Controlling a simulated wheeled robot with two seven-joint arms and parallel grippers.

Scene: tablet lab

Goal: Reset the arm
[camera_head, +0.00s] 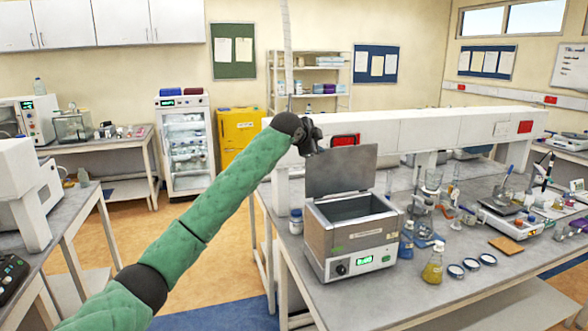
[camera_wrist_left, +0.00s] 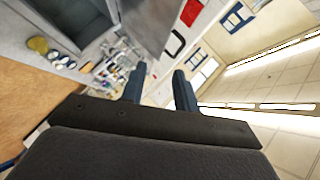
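My left arm (camera_head: 215,207) in its green sleeve reaches up from the lower left of the head view. Its gripper (camera_head: 309,138) is raised at the left rear of the water bath (camera_head: 352,235), close to the upright lid (camera_head: 341,172) in the picture. In the left wrist view the two dark fingers (camera_wrist_left: 159,85) stand apart with nothing between them. The water bath also shows in the left wrist view (camera_wrist_left: 35,28), tilted. My right gripper is in neither view.
The lab bench (camera_head: 355,296) holds a yellow flask (camera_head: 433,264), blue-capped bottles, small dishes (camera_head: 471,264) and a scale (camera_head: 510,217). A white raised shelf (camera_head: 440,128) runs behind the bath. The floor (camera_head: 235,254) left of the bench is clear.

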